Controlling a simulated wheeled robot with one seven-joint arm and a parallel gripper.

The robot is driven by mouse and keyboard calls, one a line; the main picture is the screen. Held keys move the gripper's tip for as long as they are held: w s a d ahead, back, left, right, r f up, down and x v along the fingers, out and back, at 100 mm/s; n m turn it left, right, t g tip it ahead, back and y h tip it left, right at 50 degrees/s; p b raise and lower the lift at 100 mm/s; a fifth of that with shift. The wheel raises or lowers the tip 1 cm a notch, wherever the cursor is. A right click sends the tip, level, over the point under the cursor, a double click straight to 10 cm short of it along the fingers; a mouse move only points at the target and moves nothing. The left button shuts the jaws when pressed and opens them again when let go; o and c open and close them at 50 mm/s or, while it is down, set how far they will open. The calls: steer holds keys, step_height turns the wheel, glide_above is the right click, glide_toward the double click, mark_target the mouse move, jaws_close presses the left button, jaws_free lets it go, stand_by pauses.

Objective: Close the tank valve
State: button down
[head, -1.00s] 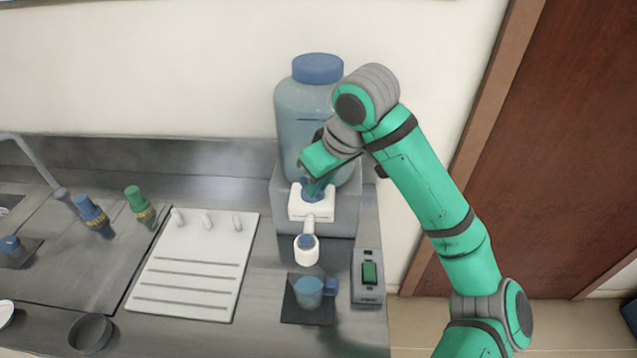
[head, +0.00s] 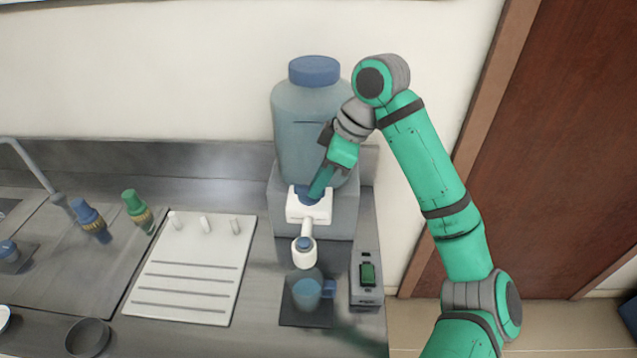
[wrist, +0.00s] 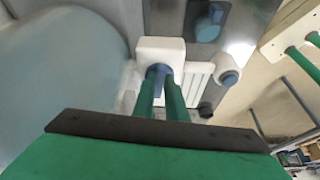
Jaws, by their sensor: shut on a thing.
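The tank (head: 308,130) is a large translucent blue bottle with a blue lid, standing on a grey block at the back of the counter. Its white valve body (head: 309,208) sticks out at the front, with a blue valve handle (head: 303,193) on top. My gripper (head: 314,194) reaches down from the upper right and is shut on the blue handle. In the wrist view both green fingers (wrist: 166,80) meet the blue handle (wrist: 158,72) above the white body. The fingers partly hide the handle. A white spout (head: 304,249) hangs in front, above a blue cup (head: 307,292).
The cup stands on a dark pad (head: 291,316). A dark bowl (head: 88,337) sits front left.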

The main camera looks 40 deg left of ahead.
steer(key=shift+w+n, duration=0.15)
steer(key=shift+n, duration=0.45)
steer(key=c, duration=1.8)
jaws_free()
steer(key=shift+r, duration=0.15)
steer(key=v, duration=1)
steer(key=shift+w+r, duration=0.25)
steer(key=shift+r, duration=0.05)
steer(key=shift+a, duration=0.1)
